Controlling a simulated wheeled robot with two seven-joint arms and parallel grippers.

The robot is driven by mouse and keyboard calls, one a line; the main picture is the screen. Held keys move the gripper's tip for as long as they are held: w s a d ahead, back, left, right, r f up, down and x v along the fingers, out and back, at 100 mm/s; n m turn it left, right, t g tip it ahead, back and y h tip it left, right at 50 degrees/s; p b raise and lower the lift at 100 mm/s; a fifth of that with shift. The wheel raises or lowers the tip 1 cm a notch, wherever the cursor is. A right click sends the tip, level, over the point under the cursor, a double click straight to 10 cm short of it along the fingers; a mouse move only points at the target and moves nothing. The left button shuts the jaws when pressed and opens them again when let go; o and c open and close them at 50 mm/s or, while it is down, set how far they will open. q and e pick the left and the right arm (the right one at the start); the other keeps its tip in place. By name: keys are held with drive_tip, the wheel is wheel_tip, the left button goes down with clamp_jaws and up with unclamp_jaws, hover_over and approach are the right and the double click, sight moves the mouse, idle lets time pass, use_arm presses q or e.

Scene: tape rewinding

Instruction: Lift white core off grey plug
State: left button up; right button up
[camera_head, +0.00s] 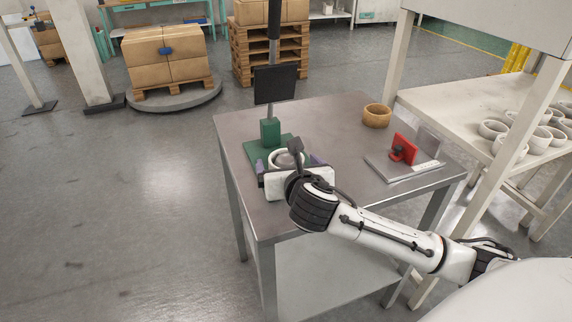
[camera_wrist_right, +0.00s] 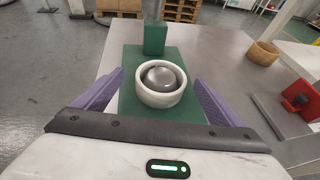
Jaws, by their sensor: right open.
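The white core (camera_wrist_right: 144,90) is a ring sitting around the rounded grey plug (camera_wrist_right: 161,75) on a green base (camera_wrist_right: 131,62) in the right wrist view. In the head view the white core (camera_head: 275,158) is partly hidden behind my right wrist. My right gripper (camera_wrist_right: 162,98) is open, with one purple finger on each side of the core. Gaps show between both fingers and the core. In the head view the right gripper (camera_head: 290,168) reaches over the green base at the left of the table. My left gripper is not in view.
A green block (camera_head: 270,132) stands at the back of the base. A tan roll (camera_head: 376,115) and a red device on a metal plate (camera_head: 403,150) are to the right on the grey table (camera_head: 330,125). Several white rings (camera_head: 540,138) lie on the side bench.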

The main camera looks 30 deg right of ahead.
sight(288, 164)
drive_tip(key=x, duration=0.4)
drive_tip(key=shift+s+d+f, duration=0.1)
drive_tip(key=shift+s+f, duration=0.1)
drive_tip(key=shift+f, duration=0.1)
drive_tip(key=shift+w+d+f, duration=0.15)
drive_tip(key=shift+w, duration=0.25)
drive_tip(key=c, duration=1.1)
wheel_tip(288, 164, up, 10)
drive_tip(key=shift+r+p, duration=0.1)
drive_tip(key=shift+p, duration=0.55)
